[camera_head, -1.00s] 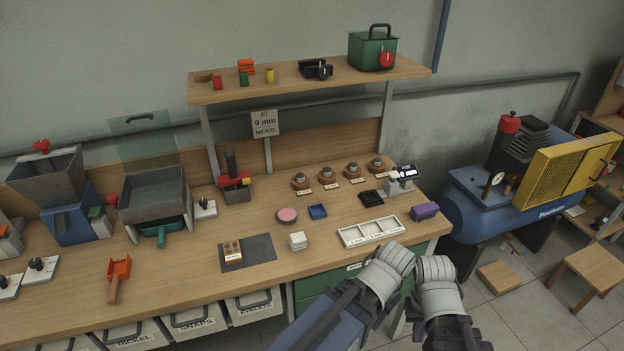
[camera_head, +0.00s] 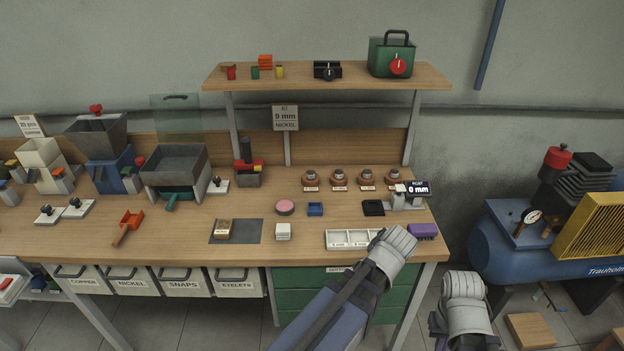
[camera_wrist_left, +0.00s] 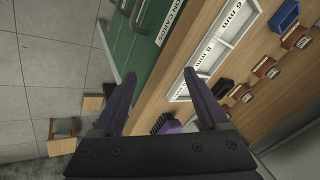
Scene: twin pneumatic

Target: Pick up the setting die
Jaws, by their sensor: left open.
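Several small dies, metal-topped on round brown bases, stand in a row at the back right of the bench, each with a white label. The left one (camera_head: 311,178) and the right one (camera_head: 392,176) mark the row's ends. I cannot read their labels. The row also shows at the right of the left wrist view (camera_wrist_left: 266,68). My left gripper (camera_wrist_left: 160,76) is open and empty, over the bench's front edge, short of the row. In the head view my left wrist (camera_head: 394,246) hides its fingers. My right wrist (camera_head: 465,300) is beyond the bench's right end, its fingers hidden.
A black pad (camera_head: 373,208) and a gauge reading 0 mm (camera_head: 417,188) stand behind. A sign (camera_head: 286,117) reads 9 mm NICKEL. A blue compressor (camera_head: 500,245) is at right.

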